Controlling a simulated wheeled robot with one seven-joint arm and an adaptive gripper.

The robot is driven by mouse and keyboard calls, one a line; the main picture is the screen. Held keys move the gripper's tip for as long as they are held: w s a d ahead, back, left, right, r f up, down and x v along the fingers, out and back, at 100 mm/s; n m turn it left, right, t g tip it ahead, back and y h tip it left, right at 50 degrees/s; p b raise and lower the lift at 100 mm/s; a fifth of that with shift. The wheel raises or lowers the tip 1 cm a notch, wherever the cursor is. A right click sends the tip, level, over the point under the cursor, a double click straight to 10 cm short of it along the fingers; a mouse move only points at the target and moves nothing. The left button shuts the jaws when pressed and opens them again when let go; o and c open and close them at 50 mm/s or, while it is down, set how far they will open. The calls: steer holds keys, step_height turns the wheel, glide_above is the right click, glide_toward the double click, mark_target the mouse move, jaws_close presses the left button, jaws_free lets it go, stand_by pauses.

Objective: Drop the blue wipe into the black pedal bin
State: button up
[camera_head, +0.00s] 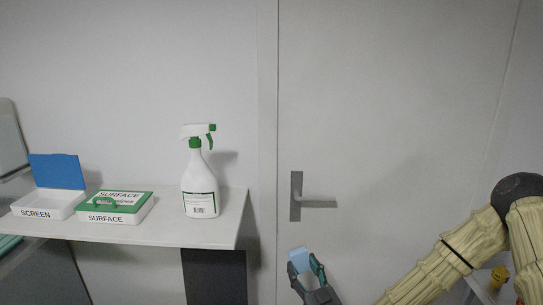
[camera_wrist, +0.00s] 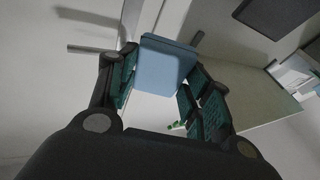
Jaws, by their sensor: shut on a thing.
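My gripper (camera_head: 306,268) is in the lower middle of the head view, in front of the door and right of the shelf. It is shut on the blue wipe (camera_head: 299,257), a light blue flat piece that sticks up past the fingertips. In the wrist view the wipe (camera_wrist: 166,64) lies between the two teal-padded fingers. A dark upright box shape (camera_head: 213,277) stands below the shelf's right end, cut off by the lower edge. It may be the black pedal bin; its lid and pedal do not show.
On the white shelf (camera_head: 160,228) are an open SCREEN box (camera_head: 48,203) with a blue lid, a green-lidded SURFACE box (camera_head: 115,206) and a white spray bottle (camera_head: 200,185). A door handle (camera_head: 305,198) juts out above my gripper. A yellow-topped item (camera_head: 499,275) is at lower right.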

steer(key=s+a+f+n+g+y+b, duration=0.2)
steer(key=a+f+n+g+y+b, duration=0.4)
steer(key=b, duration=1.7)
steer(key=s+a+f+n+g+y+b, duration=0.2)
steer(key=a+f+n+g+y+b, duration=0.5)
steer(key=a+f+g+b, duration=0.5)
steer(key=shift+a+f+b, duration=2.65)
steer(key=shift+a+b, duration=1.2)
steer(key=shift+b, duration=1.6)
steer(key=shift+w+f+b, duration=0.1)
steer(key=shift+f+b, duration=2.1)
steer(key=shift+f, duration=0.7)
steer(key=o, duration=1)
